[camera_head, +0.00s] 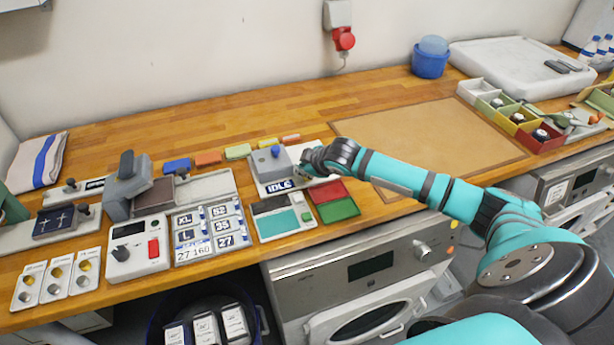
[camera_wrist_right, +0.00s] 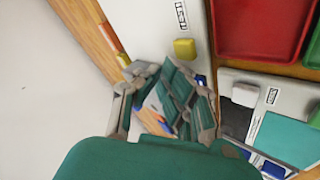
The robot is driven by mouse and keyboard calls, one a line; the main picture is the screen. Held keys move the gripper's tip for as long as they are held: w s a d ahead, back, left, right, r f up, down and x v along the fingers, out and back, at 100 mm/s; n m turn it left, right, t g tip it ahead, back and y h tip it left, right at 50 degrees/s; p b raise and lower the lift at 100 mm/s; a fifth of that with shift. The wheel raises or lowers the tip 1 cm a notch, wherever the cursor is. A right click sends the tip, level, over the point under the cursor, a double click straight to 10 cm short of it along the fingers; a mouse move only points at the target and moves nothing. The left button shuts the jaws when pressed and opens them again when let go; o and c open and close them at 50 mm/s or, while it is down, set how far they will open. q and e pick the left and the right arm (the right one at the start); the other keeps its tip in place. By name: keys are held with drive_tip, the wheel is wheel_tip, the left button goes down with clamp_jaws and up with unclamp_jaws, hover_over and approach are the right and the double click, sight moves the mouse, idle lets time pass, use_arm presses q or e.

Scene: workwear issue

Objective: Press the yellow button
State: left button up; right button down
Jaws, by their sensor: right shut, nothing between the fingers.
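The yellow button (camera_wrist_right: 184,48) is a small rounded square on a white panel (camera_wrist_right: 172,20) with a dark label, seen in the right wrist view. In the head view I cannot make it out; my right gripper covers that part of the panel. My left gripper is not in view.
Red (camera_head: 328,190) and green (camera_head: 338,209) trays and a teal-screened unit (camera_head: 277,222) lie near the gripper. Several coloured blocks stand behind the device. A tan mat (camera_head: 440,140) to the right is clear. Size cards and a red-switched box (camera_head: 137,252) stand left.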

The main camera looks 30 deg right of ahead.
sight(305, 178)
drive_tip(key=shift+f, duration=0.15)
idle(0.4)
drive_tip(key=shift+f, duration=0.25)
drive_tip(key=shift+f, duration=0.55)
idle(0.8)
drive_tip(key=shift+r, duration=0.1)
drive_tip(key=shift+r+p, duration=0.85)
drive_tip(key=shift+p, duration=0.25)
wheel_tip(305, 178, up, 5)
drive_tip(key=p, duration=0.5)
